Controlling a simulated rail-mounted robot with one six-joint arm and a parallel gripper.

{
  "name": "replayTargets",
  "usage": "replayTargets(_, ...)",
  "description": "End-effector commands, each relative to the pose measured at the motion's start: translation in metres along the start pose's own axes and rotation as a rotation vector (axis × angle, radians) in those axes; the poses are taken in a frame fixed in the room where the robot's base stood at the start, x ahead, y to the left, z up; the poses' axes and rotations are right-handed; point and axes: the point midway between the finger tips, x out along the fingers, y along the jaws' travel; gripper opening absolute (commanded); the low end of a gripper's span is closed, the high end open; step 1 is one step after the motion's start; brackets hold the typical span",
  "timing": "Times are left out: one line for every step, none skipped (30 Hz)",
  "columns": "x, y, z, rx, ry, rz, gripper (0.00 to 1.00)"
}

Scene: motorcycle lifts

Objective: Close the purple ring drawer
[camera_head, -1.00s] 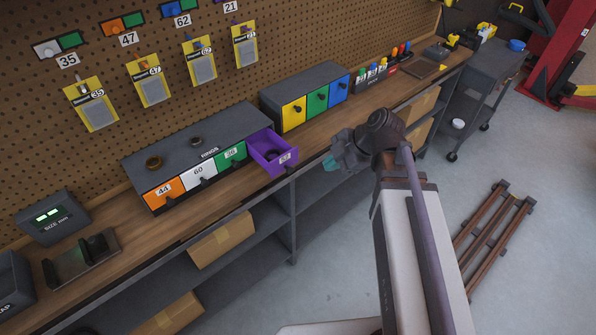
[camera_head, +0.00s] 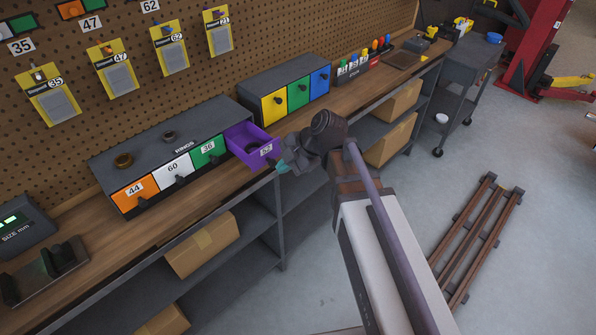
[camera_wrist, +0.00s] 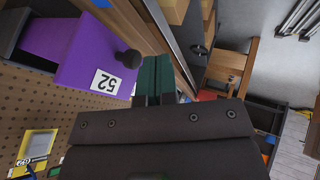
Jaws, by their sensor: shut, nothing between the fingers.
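The purple ring drawer (camera_head: 252,141) stands pulled out at the right end of the grey rings cabinet (camera_head: 150,150). It has a dark knob and a label that reads 52 in the wrist view (camera_wrist: 105,82). A dark ring lies inside it. My gripper (camera_head: 283,167) is at the front of the drawer, close to its right front corner. In the wrist view its green fingertips (camera_wrist: 155,75) are together with nothing between them, just right of the knob (camera_wrist: 128,58). I cannot tell whether they touch the drawer.
Orange, white and green drawers sit shut left of the purple one. A second cabinet (camera_head: 290,88) with yellow, green and blue drawers stands behind to the right. Two loose rings lie on the rings cabinet. The bench's front edge runs below my gripper.

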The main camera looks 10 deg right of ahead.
Motion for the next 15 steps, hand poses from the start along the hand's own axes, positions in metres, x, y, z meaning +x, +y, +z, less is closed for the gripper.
replayTargets(0.0019,0.0069,0.0003,-0.001,0.0,-0.001,0.0)
replayTargets(0.0031,0.009,0.0001,0.0,0.0,-0.001,0.0)
replayTargets(0.0044,0.0112,-0.0002,0.0,0.0,-0.001,0.0)
replayTargets(0.005,0.0123,-0.0004,0.0,0.0,0.0,0.0)
replayTargets(0.0055,0.013,-0.0005,0.001,0.0,0.0,0.0)
replayTargets(0.0058,0.0135,-0.0006,0.001,0.0,0.0,0.0)
replayTargets(0.0059,0.0136,-0.0007,0.001,0.0,0.0,0.0)
replayTargets(0.0059,0.0136,-0.0007,0.001,0.0,0.0,0.0)
replayTargets(0.0058,0.0134,-0.0007,0.001,0.0,0.0,0.0)
replayTargets(0.0058,0.0133,-0.0007,0.001,0.0,0.0,0.0)
replayTargets(0.0058,0.0133,-0.0007,0.001,0.0,0.0,0.0)
replayTargets(0.0058,0.0132,-0.0007,0.001,0.0,0.0,0.0)
replayTargets(0.0057,0.0132,-0.0006,0.001,0.0,0.0,0.0)
replayTargets(0.0058,0.0134,-0.0006,0.001,0.0,0.0,0.0)
replayTargets(0.0063,0.0144,-0.0004,0.001,0.0,0.0,0.0)
